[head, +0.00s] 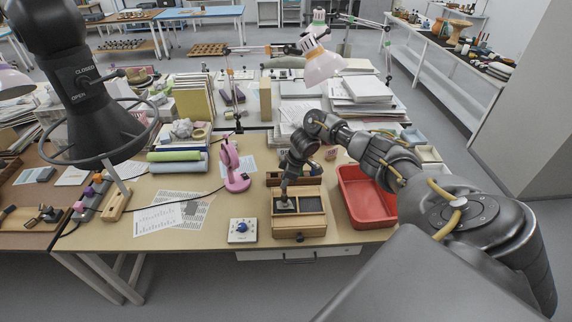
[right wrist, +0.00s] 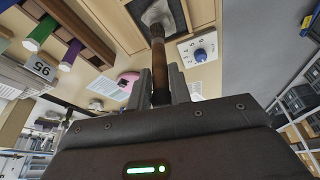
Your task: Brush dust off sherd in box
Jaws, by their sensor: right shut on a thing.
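A wooden box (head: 299,222) with two dark-lined compartments stands near the front edge of the table. My right gripper (head: 284,192) reaches down to its left compartment. In the right wrist view, my right gripper (right wrist: 161,80) is shut on the brown handle of a brush (right wrist: 159,55). My left gripper is not in view.
A red tray (head: 368,214) stands right of the box. A white unit with a blue knob (head: 242,230) and a pink stand (head: 236,171) are on its left. Printed sheets (head: 172,214) lie further left. A black hood (head: 101,125) hangs at upper left.

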